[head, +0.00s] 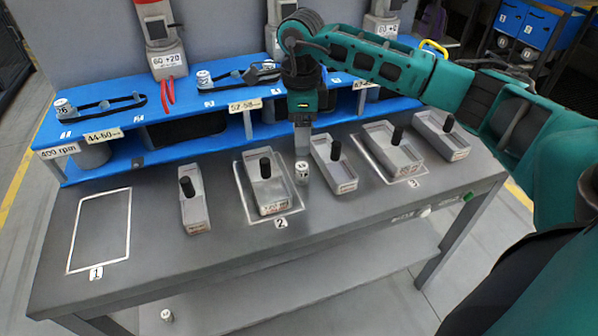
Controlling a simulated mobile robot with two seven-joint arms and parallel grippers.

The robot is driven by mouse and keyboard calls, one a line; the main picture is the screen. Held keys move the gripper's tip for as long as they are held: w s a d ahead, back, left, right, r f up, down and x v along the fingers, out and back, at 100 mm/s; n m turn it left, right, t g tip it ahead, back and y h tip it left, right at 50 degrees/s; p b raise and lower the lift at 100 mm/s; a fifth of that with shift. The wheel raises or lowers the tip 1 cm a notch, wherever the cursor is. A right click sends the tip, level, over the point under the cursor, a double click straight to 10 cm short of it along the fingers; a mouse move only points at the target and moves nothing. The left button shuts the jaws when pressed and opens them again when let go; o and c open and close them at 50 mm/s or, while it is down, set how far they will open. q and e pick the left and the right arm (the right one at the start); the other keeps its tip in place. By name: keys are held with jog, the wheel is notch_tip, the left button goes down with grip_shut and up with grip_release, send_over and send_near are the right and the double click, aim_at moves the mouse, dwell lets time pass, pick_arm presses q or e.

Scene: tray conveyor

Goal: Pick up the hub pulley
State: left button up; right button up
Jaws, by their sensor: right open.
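My right gripper (302,150) reaches down over the middle of the grey table, and its jaws are open. A small white-and-grey cylinder with a dark mark, which looks like the hub pulley (302,173), stands upright right below the fingertips. It is between the tray at mark 2 and the tray to its right. I cannot tell whether the fingers are around it or just above it. My left gripper is not in view.
Several grey trays with black posts stand on the table (150,262); one (193,222) is left of mark 2. The outlined area at mark 1 (100,232) is empty. A blue shelf (105,135) with belts runs behind. Another small cylinder (167,315) is low near the floor.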

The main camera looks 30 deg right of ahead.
aim_at(302, 166)
notch_tip(302, 166, down, 10)
jog(key=shift+d+f, duration=0.1)
grip_shut()
dwell(0.9)
